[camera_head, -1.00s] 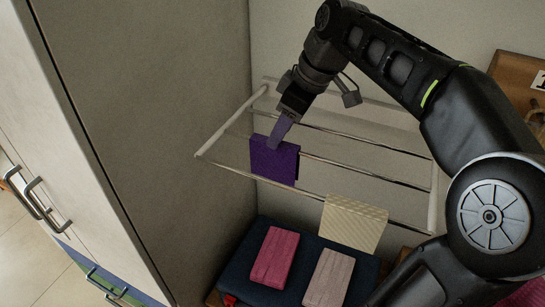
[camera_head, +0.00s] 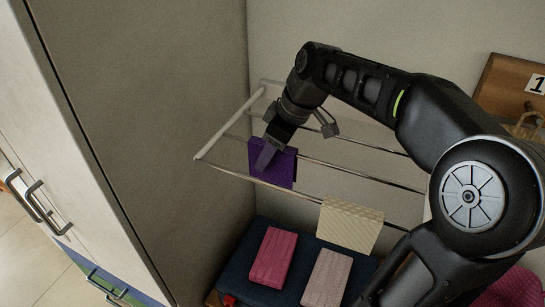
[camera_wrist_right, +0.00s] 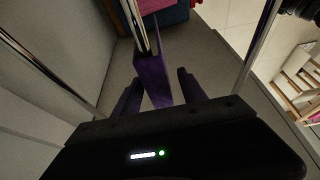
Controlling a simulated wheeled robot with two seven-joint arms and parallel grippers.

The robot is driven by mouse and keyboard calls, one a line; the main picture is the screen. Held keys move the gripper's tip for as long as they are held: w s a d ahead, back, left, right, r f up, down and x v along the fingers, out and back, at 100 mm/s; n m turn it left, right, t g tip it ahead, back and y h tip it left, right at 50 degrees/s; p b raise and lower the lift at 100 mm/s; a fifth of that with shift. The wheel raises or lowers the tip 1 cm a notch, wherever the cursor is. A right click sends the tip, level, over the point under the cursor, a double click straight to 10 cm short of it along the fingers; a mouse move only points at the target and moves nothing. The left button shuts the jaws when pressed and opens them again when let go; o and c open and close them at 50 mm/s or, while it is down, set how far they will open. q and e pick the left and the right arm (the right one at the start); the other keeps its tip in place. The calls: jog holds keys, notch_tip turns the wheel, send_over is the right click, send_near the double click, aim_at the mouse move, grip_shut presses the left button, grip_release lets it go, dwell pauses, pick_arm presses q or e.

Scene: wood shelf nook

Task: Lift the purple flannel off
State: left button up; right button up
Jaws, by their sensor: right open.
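The purple flannel (camera_head: 284,168) hangs folded over a rail of the drying rack, near its left end. In the right wrist view the flannel (camera_wrist_right: 152,80) lies between the two fingers, with a gap at each side. My right gripper (camera_head: 266,158) is open and reaches down at the flannel from above. It also shows in the right wrist view (camera_wrist_right: 158,92). My left gripper is not in view.
The drying rack (camera_head: 229,133) has white side bars and several thin metal rails. A cream cloth (camera_head: 350,225) hangs on the front rail to the right. Below, pink (camera_head: 271,257) and pale pink (camera_head: 327,278) folded cloths lie on a dark blue surface. A tall cabinet (camera_head: 150,120) stands close on the left.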

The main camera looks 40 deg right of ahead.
jog(key=shift+w+a+f, duration=0.1)
jog(key=shift+w+f, duration=0.1)
jog(key=shift+f, duration=0.35)
jog(key=shift+f+b, duration=0.25)
jog(key=shift+b, duration=0.05)
dwell(0.5)
jog(key=shift+c, duration=0.4)
grip_shut()
